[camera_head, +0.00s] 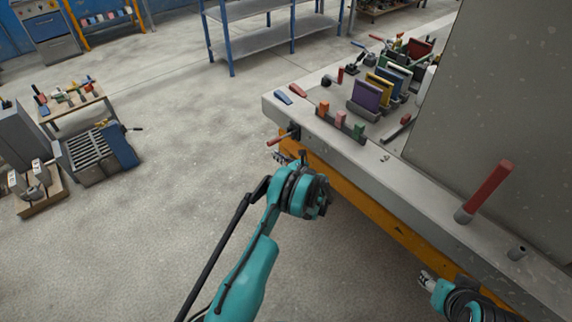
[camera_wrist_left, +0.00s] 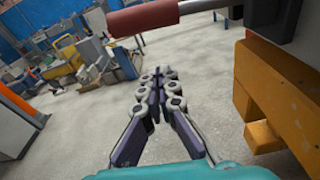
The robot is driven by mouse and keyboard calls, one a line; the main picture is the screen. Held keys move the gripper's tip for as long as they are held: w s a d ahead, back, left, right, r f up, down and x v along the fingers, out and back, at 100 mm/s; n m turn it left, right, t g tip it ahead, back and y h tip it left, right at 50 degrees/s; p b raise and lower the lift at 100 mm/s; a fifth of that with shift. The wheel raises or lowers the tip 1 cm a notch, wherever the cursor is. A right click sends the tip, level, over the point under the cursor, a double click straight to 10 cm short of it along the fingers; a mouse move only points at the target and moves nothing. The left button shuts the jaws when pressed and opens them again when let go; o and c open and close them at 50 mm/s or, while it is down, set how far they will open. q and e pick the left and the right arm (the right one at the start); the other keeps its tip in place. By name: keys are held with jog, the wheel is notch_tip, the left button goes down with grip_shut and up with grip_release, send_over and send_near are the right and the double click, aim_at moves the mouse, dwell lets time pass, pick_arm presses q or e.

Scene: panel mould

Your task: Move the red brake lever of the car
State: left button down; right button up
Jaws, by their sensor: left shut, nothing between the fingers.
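A red-handled lever (camera_head: 281,138) sticks out to the left from a dark mount on the side of the grey panel bench (camera_head: 375,160). In the left wrist view its red handle (camera_wrist_left: 145,17) crosses the top, joined to a grey rod. My left gripper (camera_head: 280,157) is just below the handle in the head view, partly hidden by its own wrist. In the left wrist view its fingers (camera_wrist_left: 155,80) are together and empty, apart from the handle. A larger red lever (camera_head: 490,188) stands tilted on the bench top at the right. My right gripper (camera_head: 425,278) shows only partly beside the bench.
The bench carries coloured blocks (camera_head: 341,120), upright coloured plates (camera_head: 375,88) and a tall grey panel (camera_head: 500,90). Its yellow frame (camera_head: 380,215) runs below the edge, close to my arms. Open floor (camera_head: 180,180) lies left; a shelf (camera_head: 265,40) stands behind.

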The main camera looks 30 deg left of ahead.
aim_at(278, 139)
pick_arm(q)
jog(key=r, duration=0.2)
jog(key=r+b, duration=0.1)
jog(key=shift+w+r, duration=0.2)
jog(key=shift+r, duration=0.2)
jog(key=shift+m, duration=0.6)
notch_tip(278, 139, up, 5)
jog(key=shift+w+f, duration=0.15)
jog(key=shift+f, duration=0.05)
jog(key=shift+w, duration=0.1)
